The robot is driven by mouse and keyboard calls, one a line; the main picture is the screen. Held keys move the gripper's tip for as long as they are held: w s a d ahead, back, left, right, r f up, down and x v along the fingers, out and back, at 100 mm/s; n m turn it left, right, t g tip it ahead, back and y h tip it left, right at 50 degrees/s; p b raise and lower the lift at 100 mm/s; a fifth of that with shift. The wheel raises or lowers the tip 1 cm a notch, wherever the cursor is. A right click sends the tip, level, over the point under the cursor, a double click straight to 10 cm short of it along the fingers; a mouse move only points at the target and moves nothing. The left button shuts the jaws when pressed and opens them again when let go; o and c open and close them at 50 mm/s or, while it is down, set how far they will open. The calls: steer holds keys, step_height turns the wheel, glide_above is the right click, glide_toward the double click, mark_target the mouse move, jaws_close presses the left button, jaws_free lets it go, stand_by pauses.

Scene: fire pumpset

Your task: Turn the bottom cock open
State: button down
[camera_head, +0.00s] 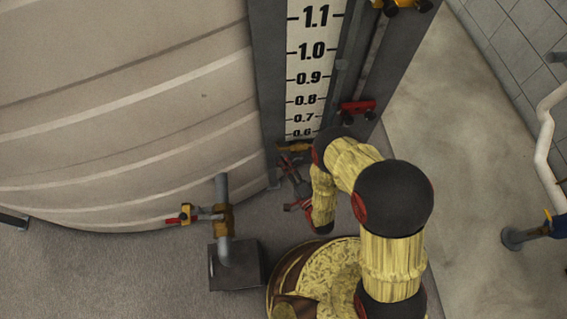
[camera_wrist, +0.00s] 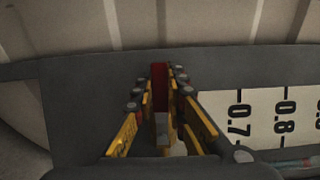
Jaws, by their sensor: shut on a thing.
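The bottom cock is at the foot of the level gauge. Its brass-coloured body (camera_head: 294,148) shows in the head view just below the 0.6 mark. In the wrist view its red handle (camera_wrist: 160,76) stands between the yellow fingers. My gripper (camera_wrist: 160,98) is shut on this red handle. In the head view my gripper (camera_head: 289,163) is small and dark beside the cock, so the contact is hard to make out there. A grey block-like part (camera_wrist: 162,128) sits between the fingers nearer the wrist camera.
The white gauge scale (camera_head: 312,70) stands beside a large pale tank (camera_head: 110,110). A red-handled fitting (camera_head: 357,107) is higher on the gauge post. A pipe with a brass valve (camera_head: 224,220) rises at the tank's foot. Open floor (camera_head: 470,180) lies to the right.

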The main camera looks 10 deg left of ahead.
steer(key=c, duration=1.8)
jaws_free()
steer(key=shift+o, duration=0.2)
